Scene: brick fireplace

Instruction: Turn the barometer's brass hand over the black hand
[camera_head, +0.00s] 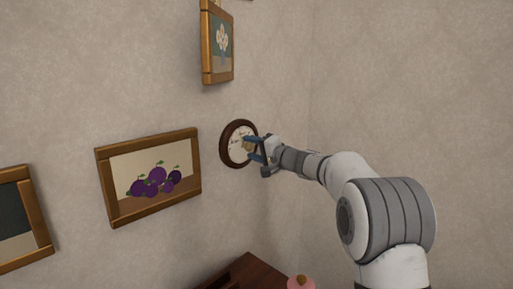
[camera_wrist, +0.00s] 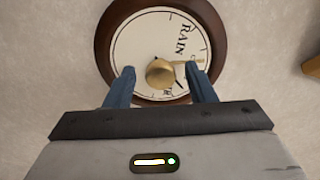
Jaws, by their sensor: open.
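The barometer (camera_head: 229,150) is a round dial with a dark wooden rim, hung on the wall. In the wrist view the barometer's rim (camera_wrist: 213,22) surrounds a cream face (camera_wrist: 140,43) with "RAIN" lettering. A round brass knob (camera_wrist: 159,72) sits at the dial's centre, and a pale brass hand (camera_wrist: 185,64) seems to reach right from it. A short dark mark, perhaps the black hand's tip (camera_wrist: 179,84), shows at lower right. My gripper (camera_head: 252,149) is in front of the dial. In the wrist view my gripper (camera_wrist: 160,80) is open, one finger either side of the knob, with gaps visible.
A framed picture of plums (camera_head: 150,176) hangs left of the barometer, and a framed flower picture (camera_head: 217,43) hangs above. A dark wooden furniture top (camera_head: 250,273) and a pink object (camera_head: 301,283) are below. The wall at right is bare.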

